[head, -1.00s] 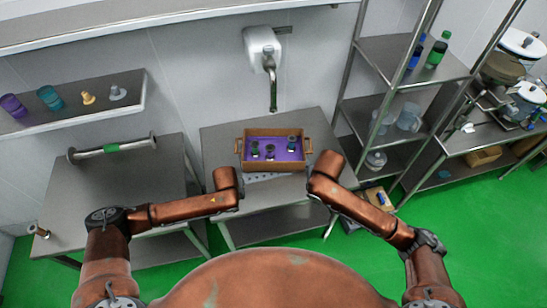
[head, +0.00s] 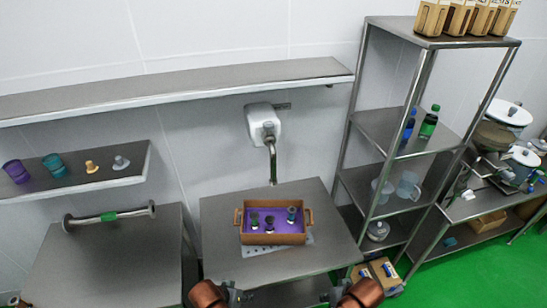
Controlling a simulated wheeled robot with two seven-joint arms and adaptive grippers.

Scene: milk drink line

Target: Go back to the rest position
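My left gripper (head: 235,296) is at the bottom edge of the head view, in front of the steel table (head: 225,262). Only a small grey part of it shows beside my copper arm. My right gripper (head: 330,297) is also at the bottom edge, to the right, and mostly cut off. I cannot tell whether either is open or shut. Both are apart from the brown crate (head: 275,239), which stands on the table with a purple inside and several small dark-topped bottles (head: 291,214) in it.
A dispenser with a spout (head: 262,122) hangs on the wall behind the crate. A steel rack (head: 400,130) stands to the right. A left table (head: 110,255) carries a bar with a green band (head: 110,216). A wall shelf (head: 130,168) holds several cups.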

